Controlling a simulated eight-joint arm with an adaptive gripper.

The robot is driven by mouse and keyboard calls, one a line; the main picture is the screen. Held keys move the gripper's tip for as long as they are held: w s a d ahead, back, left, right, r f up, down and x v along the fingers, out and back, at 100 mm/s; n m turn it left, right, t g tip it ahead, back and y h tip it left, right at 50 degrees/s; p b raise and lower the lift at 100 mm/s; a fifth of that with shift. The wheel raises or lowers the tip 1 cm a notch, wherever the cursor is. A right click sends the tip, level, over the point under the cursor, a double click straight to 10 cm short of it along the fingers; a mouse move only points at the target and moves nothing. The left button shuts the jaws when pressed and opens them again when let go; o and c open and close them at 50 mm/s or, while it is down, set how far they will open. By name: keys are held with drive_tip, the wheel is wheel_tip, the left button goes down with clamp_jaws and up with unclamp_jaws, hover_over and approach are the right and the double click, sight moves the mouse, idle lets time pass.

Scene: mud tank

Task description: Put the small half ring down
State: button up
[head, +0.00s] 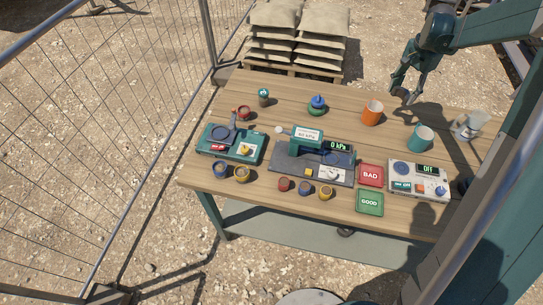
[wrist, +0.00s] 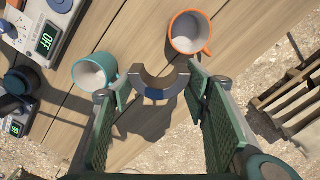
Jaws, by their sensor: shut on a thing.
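The small half ring (wrist: 161,94) shows in the wrist view as a grey-brown arc with a blue patch, its open side facing up in the picture. My gripper (wrist: 158,90) is shut on it, with a finger at each side. In the head view my gripper (head: 406,96) is over the far right part of the wooden table (head: 225,178), beyond the teal mug (head: 420,138) and right of the orange mug (head: 372,112). The half ring is too small to make out clearly there. In the wrist view a dark shadow falls on the planks below it.
A clear jug (head: 470,126) stands at the right. A device reading OFF (head: 418,180), red BAD (head: 370,175) and green GOOD (head: 369,202) plates, a press (head: 312,162) and a green device (head: 230,145) fill the front. Several small cups line the front edge.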

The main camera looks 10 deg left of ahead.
drive_tip(key=s+a+n, duration=0.2)
drive_tip(key=s+a, duration=0.2)
drive_tip(key=a, duration=1)
drive_tip(key=s+a+n, duration=0.3)
drive_tip(key=a, duration=1)
drive_tip(key=s+a+n, duration=0.2)
drive_tip(key=s+a, duration=0.2)
drive_tip(key=a, duration=1)
drive_tip(key=s+a+n, duration=0.7)
drive_tip(key=s+a, duration=2.2)
drive_tip(key=s, duration=0.1)
drive_tip(key=shift+s+a+f+p, duration=0.15)
drive_tip(key=shift+f+p, duration=0.1)
drive_tip(key=shift+f, duration=1)
drive_tip(key=shift+a+f+p, duration=0.1)
drive_tip(key=shift+f+p, duration=0.1)
drive_tip(key=shift+f, duration=1.05)
drive_tip(key=shift+f, duration=3.15)
